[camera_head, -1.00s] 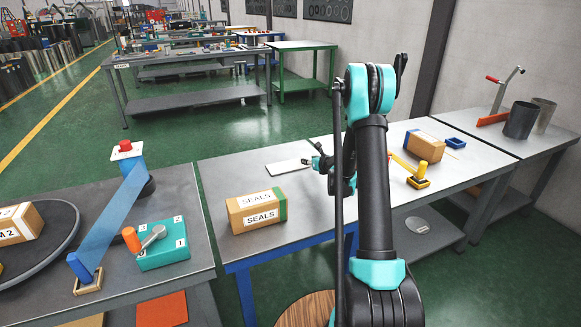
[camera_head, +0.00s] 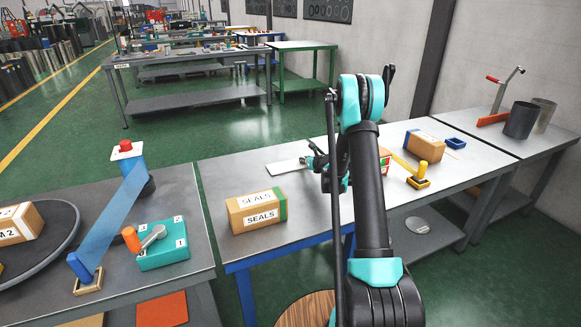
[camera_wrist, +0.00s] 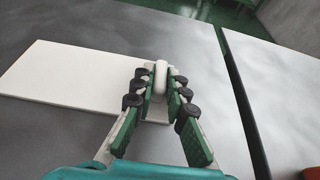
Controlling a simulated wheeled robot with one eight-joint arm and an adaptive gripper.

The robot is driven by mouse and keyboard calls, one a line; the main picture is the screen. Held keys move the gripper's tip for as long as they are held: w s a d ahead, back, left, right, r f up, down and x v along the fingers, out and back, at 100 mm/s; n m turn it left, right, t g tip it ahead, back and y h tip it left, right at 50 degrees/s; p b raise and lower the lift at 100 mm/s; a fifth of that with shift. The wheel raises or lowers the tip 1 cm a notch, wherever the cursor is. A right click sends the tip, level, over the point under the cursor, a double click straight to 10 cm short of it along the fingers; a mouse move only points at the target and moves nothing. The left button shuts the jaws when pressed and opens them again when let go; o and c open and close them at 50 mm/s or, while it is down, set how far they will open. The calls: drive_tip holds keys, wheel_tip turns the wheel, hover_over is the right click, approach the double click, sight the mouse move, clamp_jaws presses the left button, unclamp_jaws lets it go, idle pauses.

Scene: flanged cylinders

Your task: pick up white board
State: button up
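The white board (camera_wrist: 65,78) lies flat on the grey table, and it also shows in the head view (camera_head: 285,167). In the wrist view a rounded white handle (camera_wrist: 161,72) stands at its right end. My gripper (camera_wrist: 161,90) is at that end, with its green-padded fingers on either side of the handle. The fingers look apart, with narrow gaps beside the handle; contact is hard to make out. In the head view my gripper (camera_head: 311,155) is at the board's right end, partly hidden by my arm.
A SEALS carton (camera_head: 256,212) stands in front of the board on the same table. The table around the board's left is clear.

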clamp_jaws()
wheel_tip(320, 180, up, 20)
idle(0.5)
idle(0.5)
